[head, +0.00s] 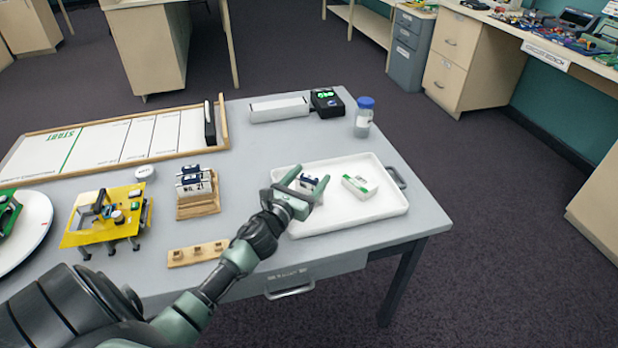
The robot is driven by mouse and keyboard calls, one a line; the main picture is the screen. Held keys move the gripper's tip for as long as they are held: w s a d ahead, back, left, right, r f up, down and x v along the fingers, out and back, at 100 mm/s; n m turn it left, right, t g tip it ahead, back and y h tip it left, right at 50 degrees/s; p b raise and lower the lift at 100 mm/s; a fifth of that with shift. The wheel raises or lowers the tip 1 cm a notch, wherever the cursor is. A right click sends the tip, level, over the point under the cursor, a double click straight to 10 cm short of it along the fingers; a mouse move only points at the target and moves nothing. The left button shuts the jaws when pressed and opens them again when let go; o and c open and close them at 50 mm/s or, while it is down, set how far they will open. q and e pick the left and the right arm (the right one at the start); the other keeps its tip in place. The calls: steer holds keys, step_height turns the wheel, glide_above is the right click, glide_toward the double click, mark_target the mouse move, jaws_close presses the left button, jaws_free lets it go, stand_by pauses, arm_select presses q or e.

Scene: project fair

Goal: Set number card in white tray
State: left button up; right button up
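My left gripper (311,176) is over the left part of the white tray (381,211), with its two fingers apart. A small white card with dark blue marks (308,182) shows between the fingers and is partly hidden by them. I cannot tell if the fingers press on it or if it rests on the tray floor. More number cards (194,187), one reading like "NO. 21", stand upright in a wooden holder (198,208) left of the tray. My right gripper is not in view.
A white and green box (360,187) lies in the tray's middle. A blue-capped jar (363,117) stands behind the tray. A yellow model (104,217), a wooden strip with pegs (197,253) and a long white board (98,147) occupy the left. Bare grey tabletop lies behind the tray.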

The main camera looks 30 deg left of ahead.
arm_select(q)
steer(key=shift+r, duration=0.1)
steer(key=shift+s, duration=0.2)
steer(key=s, duration=0.7)
steer(key=s+d, duration=0.1)
steer(key=s, duration=0.3)
steer(key=shift+s+r, duration=0.1)
steer(key=shift+s, duration=0.25)
